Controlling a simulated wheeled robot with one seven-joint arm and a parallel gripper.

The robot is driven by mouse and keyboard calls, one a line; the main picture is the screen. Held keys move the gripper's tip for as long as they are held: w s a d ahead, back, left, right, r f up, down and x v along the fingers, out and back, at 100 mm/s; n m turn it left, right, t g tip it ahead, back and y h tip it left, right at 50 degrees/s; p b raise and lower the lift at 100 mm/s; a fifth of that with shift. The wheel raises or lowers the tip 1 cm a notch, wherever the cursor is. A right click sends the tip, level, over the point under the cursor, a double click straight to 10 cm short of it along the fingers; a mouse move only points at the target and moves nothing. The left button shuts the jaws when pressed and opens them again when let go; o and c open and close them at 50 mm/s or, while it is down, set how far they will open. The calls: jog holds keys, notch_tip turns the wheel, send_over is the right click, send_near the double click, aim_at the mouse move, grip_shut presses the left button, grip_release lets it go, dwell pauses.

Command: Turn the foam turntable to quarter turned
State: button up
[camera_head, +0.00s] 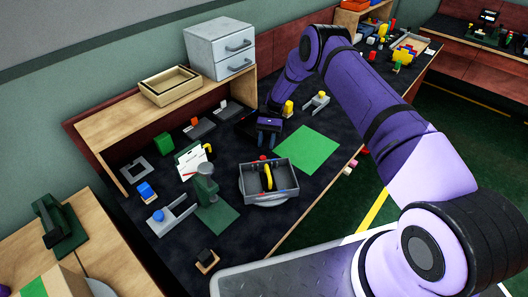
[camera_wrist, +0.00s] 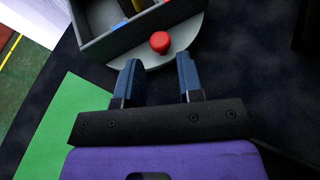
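The turntable is a light grey round disc (camera_head: 270,202) under a grey open box (camera_head: 277,193) on the dark table. In the wrist view the disc (camera_wrist: 196,38) shows as a pale rim beside the box wall (camera_wrist: 112,42). A red knob (camera_wrist: 159,42) stands on the rim outside the box; it also shows in the head view (camera_head: 262,157). My gripper (camera_wrist: 160,62) is open and empty, with its blue fingertips on either side of the line to the knob and just short of it. In the head view my gripper (camera_head: 267,142) is at the box's far side.
A green mat (camera_head: 308,150) lies right of the gripper. Left of the box stand a grey-green press (camera_head: 206,186) and a clipboard (camera_head: 190,163). A yellow piece (camera_head: 267,178) is inside the box. A wooden shelf (camera_head: 150,120) with grey drawers (camera_head: 220,48) runs along the back.

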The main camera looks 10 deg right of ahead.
jog(key=v, duration=0.5)
jog(key=shift+w+d+r, duration=0.15)
jog(key=shift+w+d, duration=0.05)
jog(key=shift+w, duration=0.1)
jog(key=shift+c, duration=0.4)
